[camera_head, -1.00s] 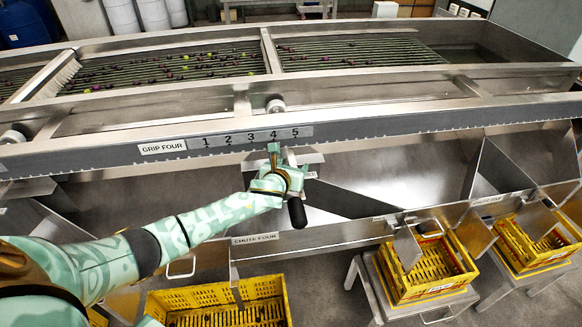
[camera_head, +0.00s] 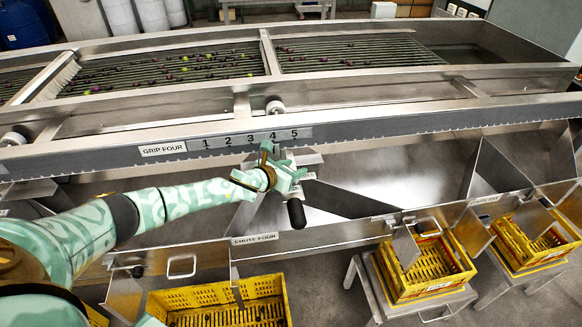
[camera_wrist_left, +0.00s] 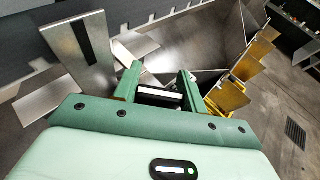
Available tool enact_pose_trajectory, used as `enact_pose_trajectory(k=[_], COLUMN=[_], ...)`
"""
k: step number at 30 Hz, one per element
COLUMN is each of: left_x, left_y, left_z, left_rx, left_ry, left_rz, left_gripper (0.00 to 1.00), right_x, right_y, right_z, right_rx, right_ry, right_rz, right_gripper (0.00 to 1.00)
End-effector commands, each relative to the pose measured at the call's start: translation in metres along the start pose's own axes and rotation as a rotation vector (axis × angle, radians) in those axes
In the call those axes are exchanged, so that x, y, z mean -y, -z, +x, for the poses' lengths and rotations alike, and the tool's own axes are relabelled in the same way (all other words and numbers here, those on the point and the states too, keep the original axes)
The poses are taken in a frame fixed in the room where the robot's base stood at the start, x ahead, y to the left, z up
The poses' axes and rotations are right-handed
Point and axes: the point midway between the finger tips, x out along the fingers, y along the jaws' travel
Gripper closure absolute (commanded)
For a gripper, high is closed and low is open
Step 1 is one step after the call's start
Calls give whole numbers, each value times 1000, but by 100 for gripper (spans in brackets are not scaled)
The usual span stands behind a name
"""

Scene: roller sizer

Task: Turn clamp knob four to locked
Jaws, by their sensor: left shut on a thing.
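My left gripper (camera_head: 287,177) is at the front of the sizer, below the 4 and 5 of the number scale (camera_head: 250,138). It is shut on a small part there, which I take to be clamp knob four; the gripper hides most of it in the head view. In the left wrist view, a black and white piece (camera_wrist_left: 160,97) shows between the two green fingers. A black handle (camera_head: 296,213) hangs just below the gripper. The knob's locked or unlocked marking cannot be read. My right gripper is not in view.
The "GRIP FOUR" label (camera_head: 163,149) is left of the scale. The "CHUTE FOUR" label (camera_head: 254,238) is on the chute edge below. Yellow crates stand beneath, one at the front (camera_head: 220,296) and one on a stand (camera_head: 428,270). Metal chute walls (camera_head: 497,170) rise to the right.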

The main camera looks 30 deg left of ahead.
Motion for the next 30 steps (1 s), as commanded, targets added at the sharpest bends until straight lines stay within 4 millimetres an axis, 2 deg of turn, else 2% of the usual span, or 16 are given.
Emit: enact_pose_trajectory(k=[5,12,21,30], left_x=[0,4,8,10], left_y=[4,9,9,5], left_z=[2,3,2,-2], left_rx=[-2,-3,-4,-2], left_ry=[151,352,540,631], left_rz=[68,150,226,263], left_gripper=[81,81,81,81], right_x=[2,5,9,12], right_y=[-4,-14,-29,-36], right_z=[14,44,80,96], right_rx=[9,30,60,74], right_ry=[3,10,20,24], right_rz=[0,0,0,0], right_gripper=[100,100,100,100])
